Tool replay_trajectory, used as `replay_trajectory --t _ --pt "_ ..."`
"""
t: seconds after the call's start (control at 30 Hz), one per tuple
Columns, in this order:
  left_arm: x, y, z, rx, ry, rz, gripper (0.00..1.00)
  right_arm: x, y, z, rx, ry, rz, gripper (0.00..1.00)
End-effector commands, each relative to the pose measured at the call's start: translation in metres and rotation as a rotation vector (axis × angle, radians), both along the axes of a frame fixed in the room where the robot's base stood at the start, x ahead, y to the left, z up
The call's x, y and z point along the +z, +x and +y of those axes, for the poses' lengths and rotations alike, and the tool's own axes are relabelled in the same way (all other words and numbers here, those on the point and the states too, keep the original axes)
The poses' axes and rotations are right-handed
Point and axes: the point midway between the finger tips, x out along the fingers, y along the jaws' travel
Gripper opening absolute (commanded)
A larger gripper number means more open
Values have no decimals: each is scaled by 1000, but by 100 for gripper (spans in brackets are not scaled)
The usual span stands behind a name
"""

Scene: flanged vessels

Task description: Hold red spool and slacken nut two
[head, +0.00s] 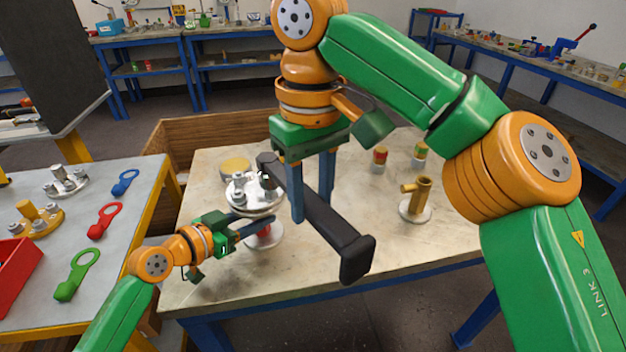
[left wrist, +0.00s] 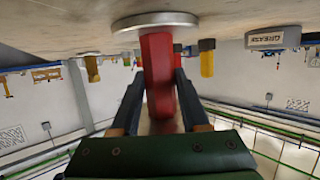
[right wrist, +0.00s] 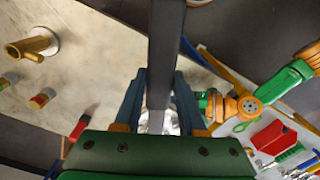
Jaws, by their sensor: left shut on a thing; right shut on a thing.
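The red spool (head: 264,232) stands under a round silver flange (head: 262,211) carrying several nuts and studs. In the left wrist view the spool (left wrist: 157,75) is a red post joined to a pale disc. My left gripper (head: 262,224) is shut on the spool, a finger on each side. My right gripper (head: 311,205) is shut on a long black tool (head: 330,228), which also fills the middle of the right wrist view (right wrist: 166,45). The tool's head (head: 268,163) is over the flange's nuts. Which nut it meets, and whether it touches, I cannot tell.
A brass vessel (head: 417,200) and two small red, yellow and green pieces (head: 380,156) (head: 420,152) stand on the right of the table. The left table holds blue, red and green wrenches (head: 77,274). The table's front right is clear.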

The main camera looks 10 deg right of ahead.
Motion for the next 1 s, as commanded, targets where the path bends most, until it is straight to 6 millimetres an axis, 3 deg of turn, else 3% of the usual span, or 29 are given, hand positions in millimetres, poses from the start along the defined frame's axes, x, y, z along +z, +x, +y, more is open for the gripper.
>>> replay_trajectory --t 0.4,1.0 --pt "-2 -1 0 -1 5 3 0 -4 0 0 -1 4 -10 0" --pt "-2 0 0 -1 5 3 0 -28 0 1 -1 5 -10 0"
